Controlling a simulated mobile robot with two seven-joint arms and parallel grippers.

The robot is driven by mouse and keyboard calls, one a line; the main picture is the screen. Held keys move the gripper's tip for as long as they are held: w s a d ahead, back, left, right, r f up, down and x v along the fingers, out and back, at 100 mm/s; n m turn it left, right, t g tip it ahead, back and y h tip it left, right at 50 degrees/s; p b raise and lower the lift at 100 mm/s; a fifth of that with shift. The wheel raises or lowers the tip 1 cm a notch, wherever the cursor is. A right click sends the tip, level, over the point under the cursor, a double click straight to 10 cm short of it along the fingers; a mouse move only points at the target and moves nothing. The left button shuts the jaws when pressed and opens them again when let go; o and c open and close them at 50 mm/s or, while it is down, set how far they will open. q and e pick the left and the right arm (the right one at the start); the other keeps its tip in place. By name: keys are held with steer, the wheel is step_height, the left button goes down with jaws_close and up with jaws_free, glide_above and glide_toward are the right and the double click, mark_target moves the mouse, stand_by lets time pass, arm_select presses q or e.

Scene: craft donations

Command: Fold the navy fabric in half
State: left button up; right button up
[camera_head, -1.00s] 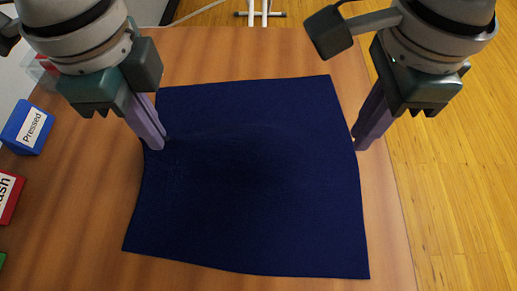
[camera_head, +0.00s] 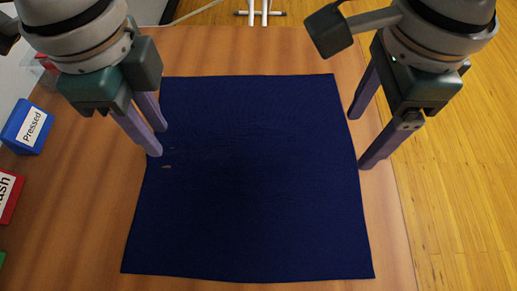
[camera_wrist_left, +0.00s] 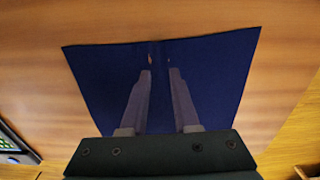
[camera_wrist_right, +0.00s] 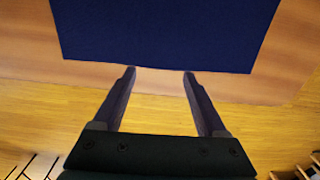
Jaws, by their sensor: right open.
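The navy fabric (camera_head: 255,185) lies spread out flat on the wooden table, unfolded, with its edges slightly wavy. It also shows in the left wrist view (camera_wrist_left: 215,75) and the right wrist view (camera_wrist_right: 165,30). My left gripper (camera_head: 160,141) is open and empty at the fabric's left edge, its fingers apart over it. Two small light spots show on the fabric by its fingertips. My right gripper (camera_head: 357,140) is open and empty at the fabric's right edge. In the right wrist view its fingertips (camera_wrist_right: 160,70) are apart at the edge.
A blue bin labelled "Pressed" (camera_head: 27,127) and a red bin (camera_head: 8,194) stand along the left side of the table (camera_head: 75,220). Bare tabletop surrounds the fabric. The wooden floor (camera_head: 450,190) lies beyond the table's right edge.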

arm_select(q)
steer(key=o, duration=1.1)
step_height(320, 180, up, 6)
steer(key=p, duration=0.6)
steer(key=shift+f, duration=0.25)
arm_select(e)
step_height(320, 180, up, 6)
steer(key=shift+r, duration=0.25)
